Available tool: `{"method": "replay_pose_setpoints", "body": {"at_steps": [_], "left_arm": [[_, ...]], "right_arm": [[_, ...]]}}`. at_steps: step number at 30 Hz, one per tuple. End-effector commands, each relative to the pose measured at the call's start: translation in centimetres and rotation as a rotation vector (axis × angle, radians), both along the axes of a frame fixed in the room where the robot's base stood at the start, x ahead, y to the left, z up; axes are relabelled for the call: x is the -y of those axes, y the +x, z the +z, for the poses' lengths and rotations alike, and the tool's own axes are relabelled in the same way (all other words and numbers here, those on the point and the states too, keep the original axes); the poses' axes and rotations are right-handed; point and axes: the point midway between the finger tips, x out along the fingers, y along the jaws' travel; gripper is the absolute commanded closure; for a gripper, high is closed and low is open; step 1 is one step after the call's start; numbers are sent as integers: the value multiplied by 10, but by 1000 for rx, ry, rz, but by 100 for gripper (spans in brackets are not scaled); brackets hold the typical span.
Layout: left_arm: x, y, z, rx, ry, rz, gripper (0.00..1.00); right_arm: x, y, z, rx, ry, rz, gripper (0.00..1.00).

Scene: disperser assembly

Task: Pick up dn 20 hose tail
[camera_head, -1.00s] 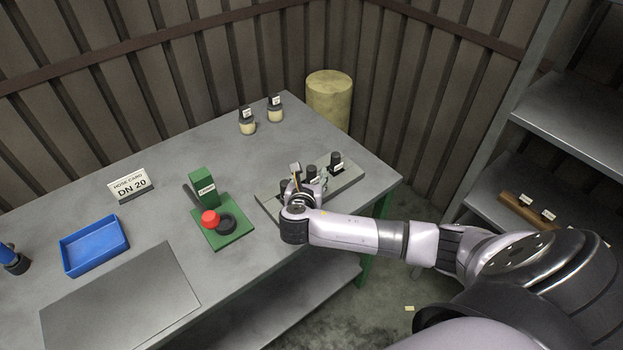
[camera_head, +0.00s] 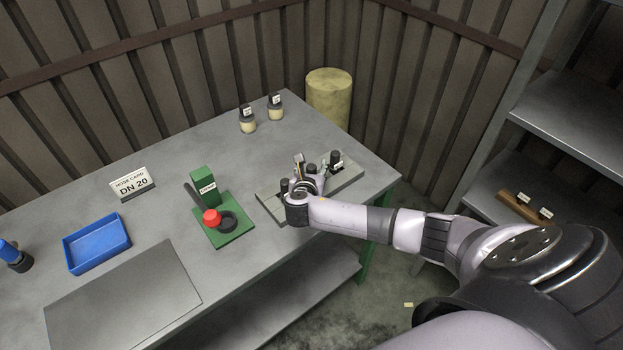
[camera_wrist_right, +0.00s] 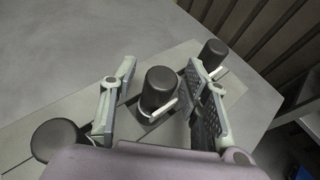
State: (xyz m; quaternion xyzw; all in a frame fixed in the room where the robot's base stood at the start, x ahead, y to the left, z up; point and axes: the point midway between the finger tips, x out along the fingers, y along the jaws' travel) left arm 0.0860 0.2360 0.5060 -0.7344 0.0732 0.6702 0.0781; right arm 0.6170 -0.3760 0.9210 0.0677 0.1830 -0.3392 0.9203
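Several dark, round-topped hose tails stand in a row on a grey rack (camera_head: 351,178) at the table's right end. In the right wrist view, the middle hose tail (camera_wrist_right: 160,88) stands upright between the fingers of my right gripper (camera_wrist_right: 164,70). The fingers are open, with gaps on both sides of it. One hose tail (camera_wrist_right: 58,140) is at lower left and another (camera_wrist_right: 214,52) at upper right, both outside the fingers. In the head view my right gripper (camera_head: 305,174) is over the rack and partly hides it. Size labels there are unreadable. My left gripper is out of view.
A green press-like fixture (camera_head: 222,230) with a red knob stands left of the rack. A blue tray (camera_head: 97,262), a "DN 20" card (camera_head: 132,184) and a flat grey plate (camera_head: 123,305) lie further left. Two small jars (camera_head: 247,124) stand at the back.

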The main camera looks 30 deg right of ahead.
Motion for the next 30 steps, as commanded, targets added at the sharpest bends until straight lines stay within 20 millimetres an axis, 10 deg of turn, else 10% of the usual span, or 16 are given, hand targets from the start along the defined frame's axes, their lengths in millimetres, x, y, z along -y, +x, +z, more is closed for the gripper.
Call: {"method": "replay_pose_setpoints", "body": {"at_steps": [18, 30], "left_arm": [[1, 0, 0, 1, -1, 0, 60], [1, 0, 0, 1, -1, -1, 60]], "right_arm": [[0, 0, 0, -1, -1, 0, 100], [0, 0, 1, 2, -1, 0, 100]]}}
